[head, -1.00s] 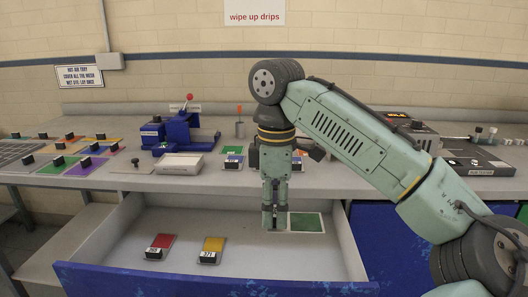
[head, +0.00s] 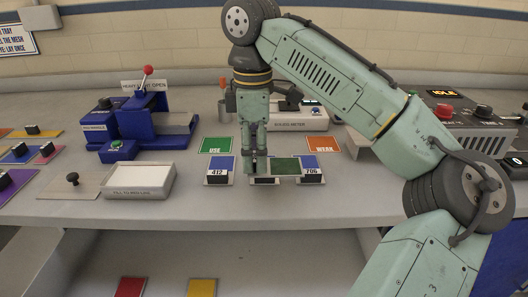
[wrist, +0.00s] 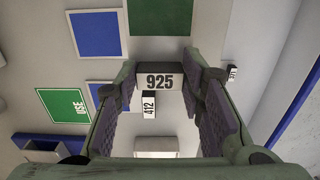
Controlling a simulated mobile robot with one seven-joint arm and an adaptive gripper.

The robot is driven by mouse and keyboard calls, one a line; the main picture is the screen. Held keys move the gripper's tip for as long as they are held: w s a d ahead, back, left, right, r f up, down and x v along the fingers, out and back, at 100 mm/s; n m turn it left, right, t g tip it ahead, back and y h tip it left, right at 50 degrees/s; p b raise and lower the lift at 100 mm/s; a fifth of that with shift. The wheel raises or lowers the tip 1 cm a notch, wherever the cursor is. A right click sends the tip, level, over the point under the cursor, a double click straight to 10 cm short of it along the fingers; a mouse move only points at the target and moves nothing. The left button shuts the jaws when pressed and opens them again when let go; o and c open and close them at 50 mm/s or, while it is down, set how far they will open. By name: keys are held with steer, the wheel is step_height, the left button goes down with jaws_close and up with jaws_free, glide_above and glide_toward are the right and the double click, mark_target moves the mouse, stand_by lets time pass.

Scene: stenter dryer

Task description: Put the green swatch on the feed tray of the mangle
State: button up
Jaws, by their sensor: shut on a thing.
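The green swatch (head: 285,165) is in my gripper (head: 253,168), which is shut on its handle block. The blue mangle (head: 125,125), with a red-knobbed lever (head: 147,71), stands to the left. A flat plate (head: 175,124) juts from its right side.
A white tray (head: 138,181) stands before the mangle. Green USE (head: 216,145) and orange WEAR-like (head: 322,145) cards lie behind the blue swatches. A grey control box (head: 455,125) stands right.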

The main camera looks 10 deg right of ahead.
steer(key=w+p, duration=0.1)
steer(key=w, duration=0.4)
steer(key=w+d+f+p, duration=0.1)
steer(key=w, duration=0.4)
steer(key=w+d+p, duration=0.1)
steer(key=w, duration=0.5)
steer(key=shift+d+f+p, duration=0.15)
steer(key=shift+d+p, duration=0.1)
steer(key=shift+p, duration=0.1)
steer(key=shift+f+p, duration=0.3)
steer(key=shift+f, duration=1.5)
steer(key=shift+f, duration=0.1)
steer(key=o, duration=1.3)
